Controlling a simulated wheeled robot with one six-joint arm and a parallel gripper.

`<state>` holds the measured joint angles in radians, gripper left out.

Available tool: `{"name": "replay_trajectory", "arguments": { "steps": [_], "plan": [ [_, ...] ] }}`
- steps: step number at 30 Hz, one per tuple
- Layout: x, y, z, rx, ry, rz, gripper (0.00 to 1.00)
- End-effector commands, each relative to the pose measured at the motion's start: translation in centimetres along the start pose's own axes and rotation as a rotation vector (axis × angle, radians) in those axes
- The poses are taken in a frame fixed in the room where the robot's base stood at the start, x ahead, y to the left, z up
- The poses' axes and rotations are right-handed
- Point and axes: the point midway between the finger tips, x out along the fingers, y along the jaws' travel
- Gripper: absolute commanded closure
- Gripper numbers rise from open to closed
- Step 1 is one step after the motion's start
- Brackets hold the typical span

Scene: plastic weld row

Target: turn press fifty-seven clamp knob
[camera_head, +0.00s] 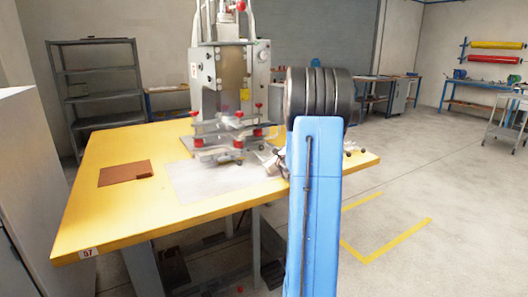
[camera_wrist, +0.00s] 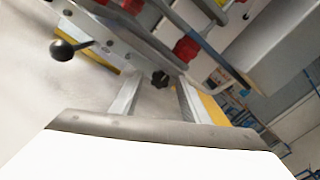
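The press (camera_head: 232,85) stands at the back of a yellow table (camera_head: 125,215) whose front corner has a numbered tag (camera_head: 88,253), blurred but perhaps 57. In the wrist view, a small black lobed knob (camera_wrist: 160,77) sits on the press's lower metal bar (camera_wrist: 128,53). My gripper (camera_wrist: 158,90) is open, its two pale fingers apart, pointing at this knob. The knob appears between the fingertips; I cannot tell whether they touch it. In the head view, my blue arm hides most of the gripper and the knob.
A black ball-ended lever (camera_wrist: 63,50) sticks out left of the fingers. Red knobs (camera_wrist: 186,49) sit above on the press. A brown pad (camera_head: 125,173) and a pale sheet (camera_head: 215,183) lie on the table.

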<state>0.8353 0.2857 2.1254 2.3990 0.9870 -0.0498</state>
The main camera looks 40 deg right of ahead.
Motion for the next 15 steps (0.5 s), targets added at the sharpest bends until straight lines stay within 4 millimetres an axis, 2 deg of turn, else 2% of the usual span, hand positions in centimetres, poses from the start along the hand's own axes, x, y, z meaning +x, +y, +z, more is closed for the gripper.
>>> {"name": "replay_trajectory", "arguments": {
  "steps": [5, 8, 15],
  "plan": [
    [-0.4, -0.1, 0.0, 0.0, 0.0, -0.001, 0.58],
    [-1.5, -0.1, 0.0, -0.001, 0.001, -0.002, 0.58],
    [-6.0, -0.1, 0.0, 0.0, 0.002, -0.002, 0.58]
  ]
}}
